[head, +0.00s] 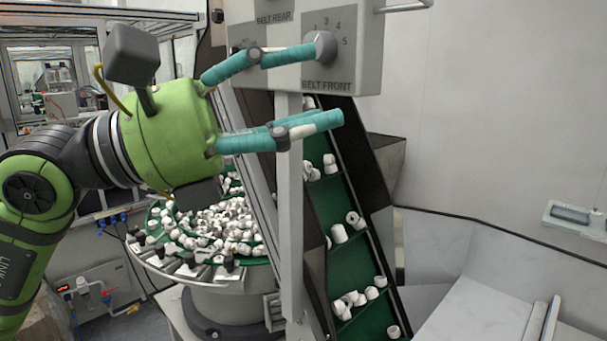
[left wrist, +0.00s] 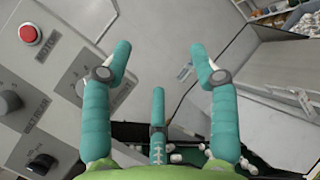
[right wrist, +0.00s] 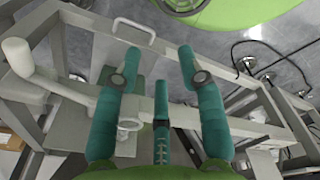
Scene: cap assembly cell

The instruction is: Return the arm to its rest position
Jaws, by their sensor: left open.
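My left gripper (head: 328,86) has green and teal fingers and reaches in from the left in the head view, in front of the grey control panel (head: 362,72). Its upper finger overlaps the belt front knob (head: 326,46) in the picture; I cannot tell whether they touch. In the left wrist view the left gripper (left wrist: 162,60) is open, its fingers wide apart with nothing between them. The right gripper (right wrist: 160,55) shows only in the right wrist view, open and empty above a grey metal frame (right wrist: 75,95).
A green inclined belt (head: 345,225) carries white caps behind the panel's post (head: 291,215). A round bowl (head: 215,285) full of white caps stands below my left gripper. In the left wrist view the panel has a red button (left wrist: 28,34). A grey chute (head: 490,310) is at lower right.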

